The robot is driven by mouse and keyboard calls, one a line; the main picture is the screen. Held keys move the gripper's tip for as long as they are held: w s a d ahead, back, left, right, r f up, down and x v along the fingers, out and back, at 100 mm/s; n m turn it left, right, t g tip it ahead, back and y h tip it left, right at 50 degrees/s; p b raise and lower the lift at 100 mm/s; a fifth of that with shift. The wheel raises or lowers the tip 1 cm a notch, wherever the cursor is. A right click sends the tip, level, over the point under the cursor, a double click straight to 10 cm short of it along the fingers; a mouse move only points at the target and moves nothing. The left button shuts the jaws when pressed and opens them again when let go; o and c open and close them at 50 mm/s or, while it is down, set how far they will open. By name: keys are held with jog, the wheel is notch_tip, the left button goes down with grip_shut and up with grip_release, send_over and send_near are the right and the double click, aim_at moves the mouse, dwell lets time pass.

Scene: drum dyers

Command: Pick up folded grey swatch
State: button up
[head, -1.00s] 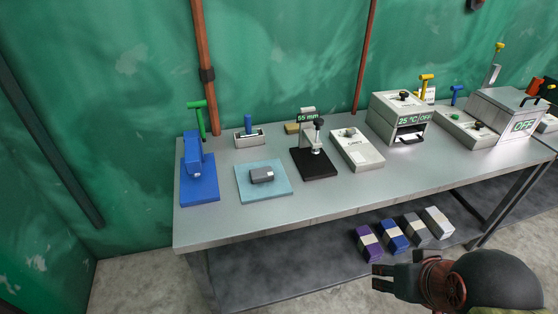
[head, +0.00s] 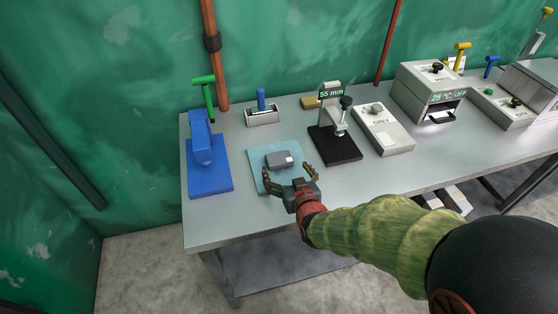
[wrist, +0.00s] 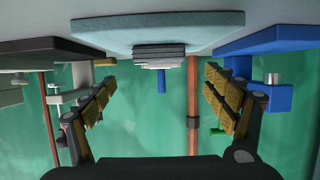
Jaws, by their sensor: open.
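The folded grey swatch (head: 279,160) lies on a light blue mat (head: 263,182) near the left part of the table. It has a small white mark on its right end. My gripper (head: 289,172) is open at the front edge of the mat, with its fingers spread towards the swatch and nothing between them. In the wrist view the picture is upside down: the layered swatch (wrist: 159,54) hangs under the mat (wrist: 160,30), centred beyond the gap between the open fingers (wrist: 160,90). The fingers look apart from the swatch.
A blue stand (head: 208,172) with a green-handled tool is left of the mat. A black-based gauge reading 55 mm (head: 335,145) is close on the right, then a box marked GREY (head: 383,130). A small holder with a blue handle (head: 262,116) stands behind.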

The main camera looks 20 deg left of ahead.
aim_at(280, 159)
jog(key=b+x, duration=0.1)
jog(key=x, duration=0.2)
jog(key=b+x, duration=0.1)
jog(key=x, duration=0.3)
jog(key=shift+f+b, duration=0.25)
jog(key=shift+b, duration=0.1)
jog(key=shift+w+a, duration=0.15)
jog(key=shift+w, duration=0.1)
jog(key=c, duration=0.4)
jog(key=c, duration=0.7)
jog(key=shift+r, duration=0.1)
jog(key=shift+c, duration=0.6)
